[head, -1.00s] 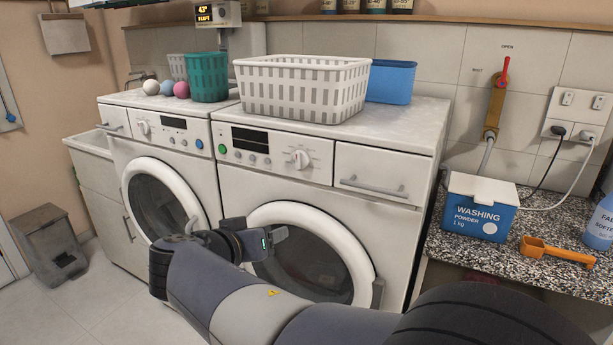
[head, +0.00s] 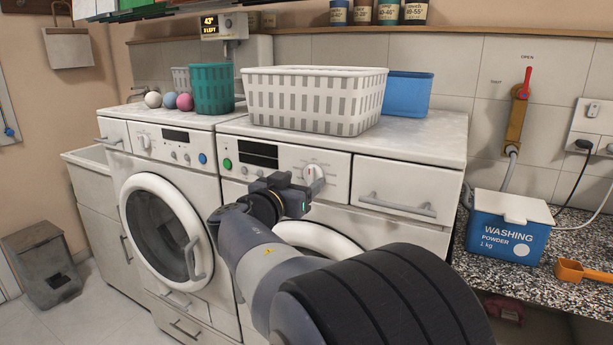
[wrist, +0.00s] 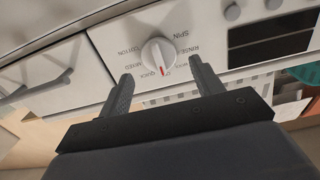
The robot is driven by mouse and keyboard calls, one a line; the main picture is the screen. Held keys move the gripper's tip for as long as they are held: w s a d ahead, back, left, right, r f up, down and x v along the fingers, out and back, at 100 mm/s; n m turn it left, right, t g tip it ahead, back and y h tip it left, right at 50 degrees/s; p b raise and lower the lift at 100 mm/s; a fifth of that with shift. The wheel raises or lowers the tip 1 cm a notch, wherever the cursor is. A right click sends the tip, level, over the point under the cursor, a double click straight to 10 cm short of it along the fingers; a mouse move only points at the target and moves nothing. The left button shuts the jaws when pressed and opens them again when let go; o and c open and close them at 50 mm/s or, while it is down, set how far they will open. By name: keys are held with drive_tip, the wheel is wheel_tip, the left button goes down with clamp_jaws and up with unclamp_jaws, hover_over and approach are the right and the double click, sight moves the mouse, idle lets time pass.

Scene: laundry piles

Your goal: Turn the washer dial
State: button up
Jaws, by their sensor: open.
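The washer dial (head: 314,173) is a white round knob on the front panel of the right-hand machine (head: 345,165). In the wrist view the dial (wrist: 158,54) has a red mark at its lower edge, with printed words around it such as SPIN, RINSE, COTTON, MIXED and QUICK. My gripper (wrist: 160,72) is open, its two fingers apart on either side below the dial in that view. The dial lies just beyond the gap between the fingertips, and no contact shows. In the head view my gripper (head: 312,188) is close in front of the dial and partly overlaps its lower edge.
A white basket (head: 315,98), a teal basket (head: 213,90) and a blue bin (head: 407,94) stand on the machines. A drawer handle (head: 398,204) sticks out right of the dial. A washing powder box (head: 508,228) stands on the counter at right.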

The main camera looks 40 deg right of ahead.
sight(309, 176)
drive_tip(key=shift+x, duration=1.55)
drive_tip(key=c, duration=0.9)
